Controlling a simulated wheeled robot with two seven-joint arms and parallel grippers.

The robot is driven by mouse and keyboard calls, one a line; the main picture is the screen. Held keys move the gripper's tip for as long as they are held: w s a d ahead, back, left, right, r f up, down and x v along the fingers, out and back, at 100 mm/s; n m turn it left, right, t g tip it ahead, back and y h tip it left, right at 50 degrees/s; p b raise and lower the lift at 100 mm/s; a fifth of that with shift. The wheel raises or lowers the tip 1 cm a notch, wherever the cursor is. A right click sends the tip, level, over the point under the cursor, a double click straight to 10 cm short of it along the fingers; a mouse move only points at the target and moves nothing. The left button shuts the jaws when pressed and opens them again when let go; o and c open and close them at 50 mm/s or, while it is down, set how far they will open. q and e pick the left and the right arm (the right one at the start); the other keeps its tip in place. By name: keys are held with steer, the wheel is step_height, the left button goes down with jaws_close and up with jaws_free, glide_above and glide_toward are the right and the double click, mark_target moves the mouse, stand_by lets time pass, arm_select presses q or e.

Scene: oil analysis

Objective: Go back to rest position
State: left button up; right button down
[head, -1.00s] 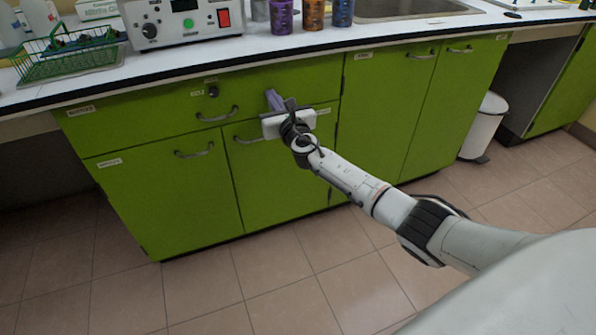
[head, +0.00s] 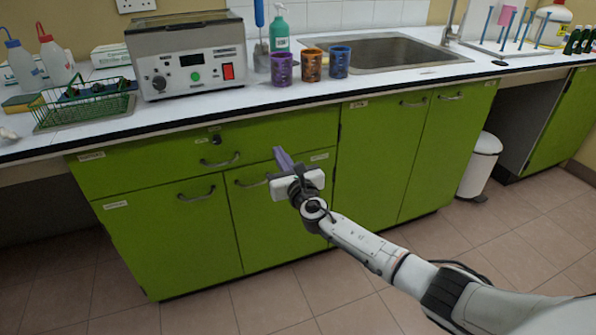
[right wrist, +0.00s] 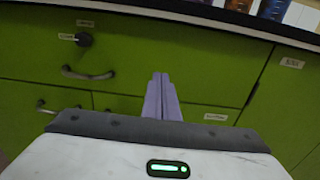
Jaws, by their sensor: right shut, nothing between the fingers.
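My right gripper (head: 281,158) is held in front of the green cabinet (head: 290,225), below the counter edge. Its lilac fingers are shut together and empty. In the right wrist view the two fingers of the right gripper (right wrist: 161,98) lie side by side, pointing at the cabinet front. Whether they touch the cabinet cannot be told. My right arm reaches in from the lower right. My left gripper does not show in either view.
On the counter (head: 200,110) stand a grey instrument (head: 190,70), a green wire basket (head: 85,105), several patterned cups (head: 312,65) and a green bottle (head: 279,30). A white bin (head: 480,165) stands at right. The tiled floor (head: 230,310) is clear.

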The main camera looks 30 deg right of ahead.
steer(key=s+a+f+m+g+y+p, duration=0.1)
steer(key=s+a+f+m+g+p, duration=0.15)
steer(key=s+f+m, duration=0.4)
steer(key=s+a+f+m+g+p, duration=0.15)
steer(key=s+a+m, duration=0.25)
steer(key=s, duration=0.6)
steer(key=s+a+f+m+g+y+p, duration=0.1)
steer(key=s+a+f+m, duration=0.2)
steer(key=s+f+m, duration=0.35)
steer(key=s+a+m+g+y+p, duration=0.1)
steer(key=s+a+m+g, duration=0.1)
steer(key=s+m, duration=0.5)
steer(key=s+a+m+g+y+p, duration=0.2)
steer(key=s+a+m, duration=0.3)
steer(key=s+m, duration=0.3)
steer(key=s, duration=0.4)
steer(key=shift+s+a+r, duration=0.15)
steer(key=shift+s, duration=0.2)
